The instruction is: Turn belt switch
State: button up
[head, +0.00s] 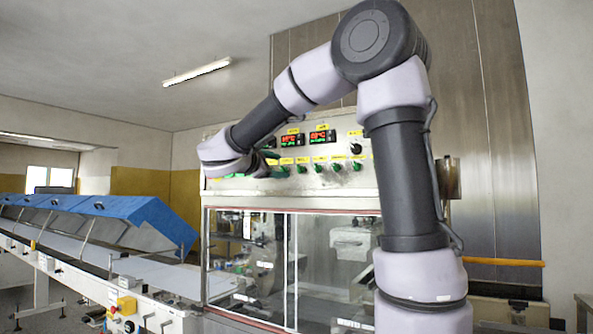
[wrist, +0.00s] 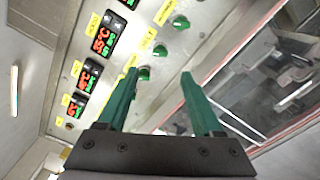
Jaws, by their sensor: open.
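A row of green rotary switches runs along the control panel, each under a small yellow label. In the head view one green switch (head: 318,168) shows at mid-row. My gripper (head: 268,163) is at the left part of the row, partly hidden by my wrist. In the wrist view my gripper (wrist: 158,75) is open, with green fingers apart and nothing held. A green switch (wrist: 145,74) shows between the fingertips, nearer the left finger. Whether a finger touches it, I cannot tell.
Temperature displays (wrist: 103,36) sit above the switches. Below the panel is a glazed enclosure (head: 245,262) with a red-edged frame. A conveyor with blue covers (head: 130,215) stands at left. A black knob (head: 356,148) is at the panel's right.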

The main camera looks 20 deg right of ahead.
aim_at(298, 169)
jog(key=x, duration=1)
jog(key=shift+w+d, duration=0.15)
jog(key=shift+d, duration=0.1)
grip_shut()
